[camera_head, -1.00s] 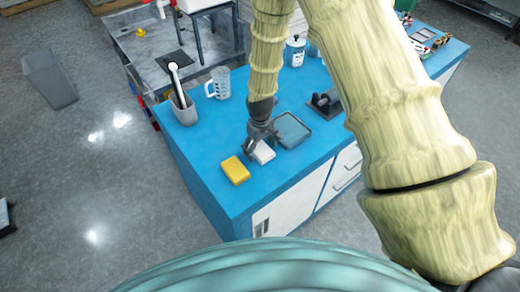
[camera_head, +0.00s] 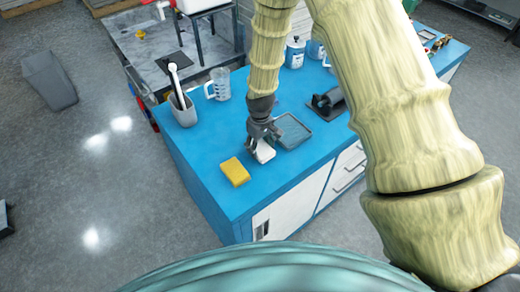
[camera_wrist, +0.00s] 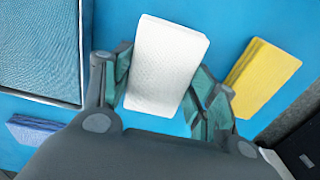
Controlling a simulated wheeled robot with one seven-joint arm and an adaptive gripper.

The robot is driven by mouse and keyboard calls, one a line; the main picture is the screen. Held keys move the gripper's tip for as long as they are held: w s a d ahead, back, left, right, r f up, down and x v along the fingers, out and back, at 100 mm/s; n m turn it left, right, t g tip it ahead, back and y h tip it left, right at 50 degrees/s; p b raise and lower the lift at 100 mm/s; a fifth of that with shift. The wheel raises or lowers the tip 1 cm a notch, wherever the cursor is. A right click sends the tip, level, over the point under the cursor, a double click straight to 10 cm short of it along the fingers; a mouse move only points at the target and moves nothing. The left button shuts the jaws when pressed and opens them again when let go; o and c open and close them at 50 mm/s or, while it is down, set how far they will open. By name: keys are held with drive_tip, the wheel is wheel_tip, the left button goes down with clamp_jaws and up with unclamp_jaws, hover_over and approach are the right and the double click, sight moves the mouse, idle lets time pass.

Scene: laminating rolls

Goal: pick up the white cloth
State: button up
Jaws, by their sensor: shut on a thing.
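The white cloth (camera_wrist: 167,65) is a folded, thick white block between the fingers of my gripper (camera_wrist: 165,90) in the wrist view. The fingers press on its two long sides. In the head view the cloth (camera_head: 264,153) shows below my gripper (camera_head: 260,143), at the blue counter's (camera_head: 215,150) surface. I cannot tell whether it is clear of the counter.
A yellow sponge (camera_head: 235,171) lies just left of the cloth, and a grey tray (camera_head: 293,131) lies just right. A blue folded cloth (camera_wrist: 35,130) shows in the wrist view. A measuring jug (camera_head: 219,84) and a grey holder (camera_head: 184,111) stand further back.

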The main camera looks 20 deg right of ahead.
drive_tip(key=shift+r+b, duration=0.55)
drive_tip(key=shift+r, duration=0.15)
drive_tip(key=s+a+b, duration=0.2)
drive_tip(key=s, duration=0.3)
drive_tip(key=s+a+r+b, duration=0.1)
drive_tip(key=s+a, duration=0.1)
drive_tip(key=s, duration=0.3)
drive_tip(key=s+a+r+b, duration=0.1)
drive_tip(key=s+a+b, duration=0.1)
drive_tip(key=s, duration=0.3)
drive_tip(key=shift+b, duration=0.35)
